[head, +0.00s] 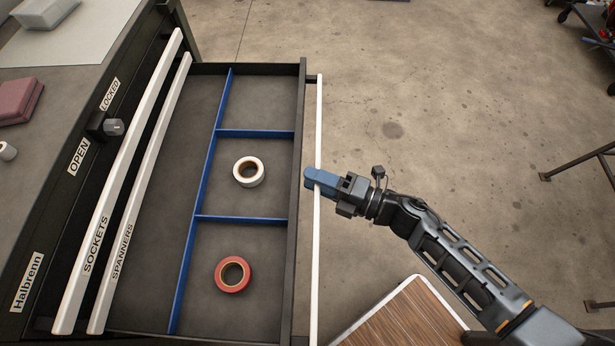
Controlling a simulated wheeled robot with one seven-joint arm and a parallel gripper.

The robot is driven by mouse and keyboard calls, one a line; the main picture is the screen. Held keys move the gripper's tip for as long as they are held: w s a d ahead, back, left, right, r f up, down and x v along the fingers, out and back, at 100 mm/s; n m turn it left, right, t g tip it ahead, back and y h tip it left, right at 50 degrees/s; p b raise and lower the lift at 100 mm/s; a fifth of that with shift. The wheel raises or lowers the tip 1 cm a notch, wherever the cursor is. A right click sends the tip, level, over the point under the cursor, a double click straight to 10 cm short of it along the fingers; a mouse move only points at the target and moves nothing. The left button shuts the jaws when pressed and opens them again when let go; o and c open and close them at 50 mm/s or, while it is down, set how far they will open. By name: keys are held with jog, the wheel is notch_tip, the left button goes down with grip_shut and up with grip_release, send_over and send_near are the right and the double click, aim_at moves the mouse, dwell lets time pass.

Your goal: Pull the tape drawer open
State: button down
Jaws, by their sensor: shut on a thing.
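The tape drawer (301,120) is pulled far out from the dark cabinet in the head view. Blue dividers (206,180) split its inside into compartments. A white tape roll (249,171) lies in the middle right compartment and a red tape roll (232,274) in the near right one. The far right compartment is empty. A long white handle bar (318,250) runs along the drawer's front. My gripper (314,180) is shut on this handle, around its middle, with its blue fingers over the bar.
Two closed drawers with white handles, labelled SOCKETS (91,255) and SPANNERS (120,252), are above the open drawer. A lock knob (113,127) sits beside the OPEN label. Concrete floor (450,100) is clear at right; a dark metal frame (580,165) stands at the right edge.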

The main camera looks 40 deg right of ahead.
jog(key=shift+d, duration=0.1)
jog(key=c, duration=0.8)
grip_release()
jog(key=shift+c, duration=0.2)
jog(key=b+v, duration=0.1)
jog(key=v, duration=0.6)
jog(key=shift+s+d, duration=0.15)
jog(key=shift+s, duration=0.2)
jog(key=s+a+r+m+h, duration=0.2)
jog(key=s+r+m+h, duration=0.2)
jog(key=s+r+m, duration=0.5)
jog(key=s+a+r+m+h, duration=0.2)
jog(key=s+r+m+h, duration=0.3)
jog(key=s+r+m, duration=0.5)
jog(key=m, duration=0.5)
jog(key=shift+s+g, duration=0.4)
